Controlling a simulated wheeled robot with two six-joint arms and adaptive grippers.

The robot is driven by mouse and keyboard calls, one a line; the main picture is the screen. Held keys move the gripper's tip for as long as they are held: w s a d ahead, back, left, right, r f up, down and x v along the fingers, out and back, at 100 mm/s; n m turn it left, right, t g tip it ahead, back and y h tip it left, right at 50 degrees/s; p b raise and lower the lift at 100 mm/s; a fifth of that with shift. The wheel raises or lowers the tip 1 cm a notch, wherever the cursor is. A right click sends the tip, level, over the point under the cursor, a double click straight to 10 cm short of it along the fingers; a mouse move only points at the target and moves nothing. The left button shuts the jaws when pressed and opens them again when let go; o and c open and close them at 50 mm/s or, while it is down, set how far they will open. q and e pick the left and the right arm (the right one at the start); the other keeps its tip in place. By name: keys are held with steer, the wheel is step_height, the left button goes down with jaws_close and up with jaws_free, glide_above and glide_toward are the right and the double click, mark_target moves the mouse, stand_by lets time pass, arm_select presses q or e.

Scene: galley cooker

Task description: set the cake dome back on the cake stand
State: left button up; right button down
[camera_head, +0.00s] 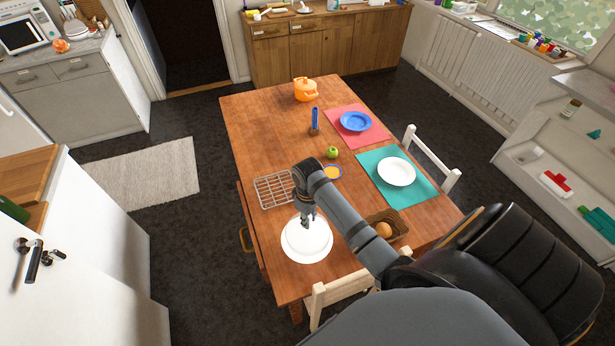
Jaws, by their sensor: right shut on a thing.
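The white cake dome (306,232) is under my right gripper (308,222), near the table's front left edge. The gripper points down and is shut on the top of the dome; its fingers hide the knob. A white round rim, which looks like the cake stand (306,258), shows around and below the dome. From above I cannot tell whether the dome rests on the stand or hangs just over it. My left gripper is not in view.
The table's back left is clear.

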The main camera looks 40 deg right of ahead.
steer(key=shift+w+f, duration=0.15)
steer(key=shift+f, duration=0.1)
step_height(320, 180, down, 3)
steer(key=shift+w+p, duration=0.1)
steer(key=shift+p, duration=0.75)
steer(key=shift+f, duration=0.2)
steer(key=shift+f, duration=0.1)
steer(key=c, duration=1.2)
jaws_free()
step_height(320, 180, up, 11)
steer(key=b, duration=0.3)
steer(key=shift+w, duration=0.15)
steer(key=shift+r, duration=0.65)
